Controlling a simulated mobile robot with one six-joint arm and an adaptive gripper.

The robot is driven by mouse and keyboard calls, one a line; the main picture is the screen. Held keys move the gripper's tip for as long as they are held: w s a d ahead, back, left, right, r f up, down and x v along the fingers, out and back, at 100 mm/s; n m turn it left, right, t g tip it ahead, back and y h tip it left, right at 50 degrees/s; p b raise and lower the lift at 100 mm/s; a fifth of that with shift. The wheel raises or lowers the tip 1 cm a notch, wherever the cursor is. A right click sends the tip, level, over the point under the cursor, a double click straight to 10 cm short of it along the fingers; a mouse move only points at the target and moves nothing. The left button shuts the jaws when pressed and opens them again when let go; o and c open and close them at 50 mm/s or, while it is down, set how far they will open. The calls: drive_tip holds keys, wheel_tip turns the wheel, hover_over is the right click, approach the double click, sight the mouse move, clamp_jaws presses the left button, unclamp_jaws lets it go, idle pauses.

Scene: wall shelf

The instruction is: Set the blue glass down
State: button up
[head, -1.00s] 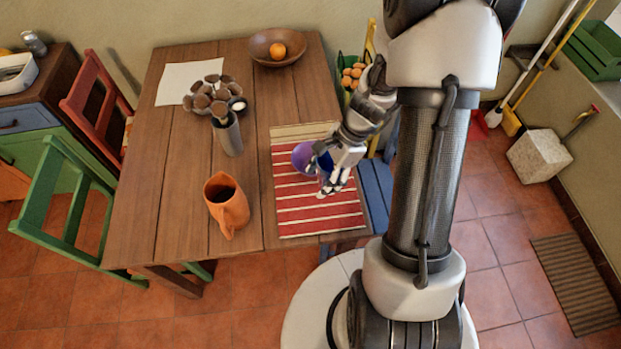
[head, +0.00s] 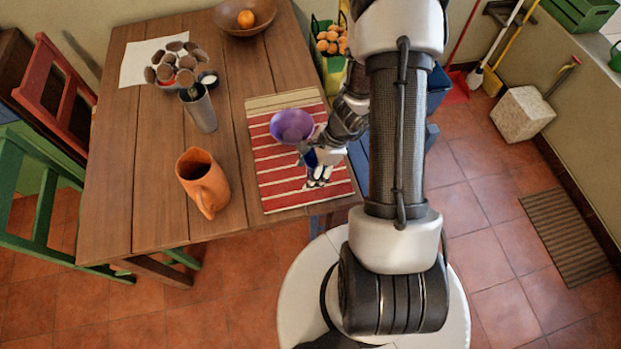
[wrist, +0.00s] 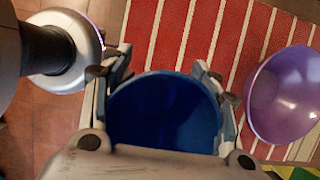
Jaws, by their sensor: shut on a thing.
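The blue glass (wrist: 165,112) fills the space between the fingers of my gripper (wrist: 160,85) in the wrist view, with its open rim toward the camera. In the head view my gripper (head: 318,168) is over the right part of the red striped mat (head: 275,188), and only a sliver of the glass (head: 310,158) shows beside the fingers. A purple bowl (head: 292,125) sits on the mat just behind and left of the gripper; it also shows at the right in the wrist view (wrist: 290,95). Whether the glass's base touches the mat is hidden.
An orange jug (head: 203,182) stands left of the mat. A grey vase with brown flower-like heads (head: 198,108) stands farther back. A wooden bowl with an orange fruit (head: 228,28) is at the back of the table (head: 145,150). The front left tabletop is clear.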

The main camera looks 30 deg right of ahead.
drive_tip(key=shift+f+b, duration=0.7)
drive_tip(key=shift+f, duration=1.1)
drive_tip(key=shift+f, duration=0.2)
drive_tip(key=o, duration=1.1)
drive_tip(key=shift+r, duration=0.1)
drive_tip(key=shift+o, duration=0.2)
